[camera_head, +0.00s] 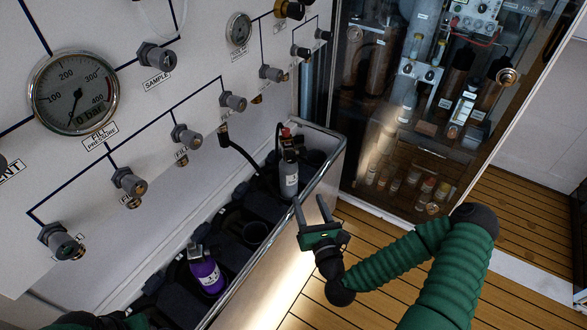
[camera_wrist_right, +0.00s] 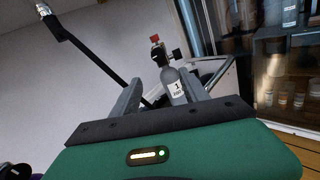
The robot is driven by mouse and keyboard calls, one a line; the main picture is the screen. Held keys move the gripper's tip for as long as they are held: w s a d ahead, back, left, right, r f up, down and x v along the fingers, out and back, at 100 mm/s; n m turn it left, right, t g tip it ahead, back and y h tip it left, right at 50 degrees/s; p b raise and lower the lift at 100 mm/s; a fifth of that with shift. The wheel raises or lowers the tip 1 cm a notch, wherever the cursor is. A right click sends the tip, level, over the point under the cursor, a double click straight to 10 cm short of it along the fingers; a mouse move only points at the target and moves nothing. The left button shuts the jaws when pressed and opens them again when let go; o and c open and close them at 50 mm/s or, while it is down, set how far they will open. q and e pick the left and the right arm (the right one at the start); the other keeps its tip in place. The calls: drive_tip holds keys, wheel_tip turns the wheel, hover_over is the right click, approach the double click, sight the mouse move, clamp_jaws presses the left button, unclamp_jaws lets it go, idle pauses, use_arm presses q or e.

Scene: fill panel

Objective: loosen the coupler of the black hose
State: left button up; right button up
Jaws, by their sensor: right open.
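The black hose (camera_head: 243,155) runs from a fitting (camera_head: 223,136) under the fill panel down to a grey cylinder (camera_head: 288,178) in the trough. The hose (camera_wrist_right: 88,55) also shows in the right wrist view, beside the grey cylinder (camera_wrist_right: 174,86), which has a red knob and a label marked 1. Which end carries the coupler is not clear. My right gripper (camera_head: 311,207) is open and empty, in front of the trough and apart from the cylinder. In the wrist view its fingers (camera_wrist_right: 163,92) frame the cylinder from a distance. My left gripper is not visible.
A purple cylinder (camera_head: 206,273) stands in the near part of the trough (camera_head: 248,262). The panel carries a large gauge (camera_head: 74,92) and several knobs. A glass-fronted cabinet (camera_head: 400,150) stands behind. Wooden floor (camera_head: 375,250) is clear right of the trough.

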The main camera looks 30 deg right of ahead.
sight(292, 161)
drive_tip(key=b+x, duration=0.1)
drive_tip(key=x, duration=1.5)
drive_tip(key=shift+w+a+b, duration=0.15)
drive_tip(key=shift+w+b, duration=0.1)
drive_tip(key=shift+b, duration=0.05)
drive_tip(key=shift+r, duration=0.1)
drive_tip(key=shift+c, duration=0.2)
clamp_jaws()
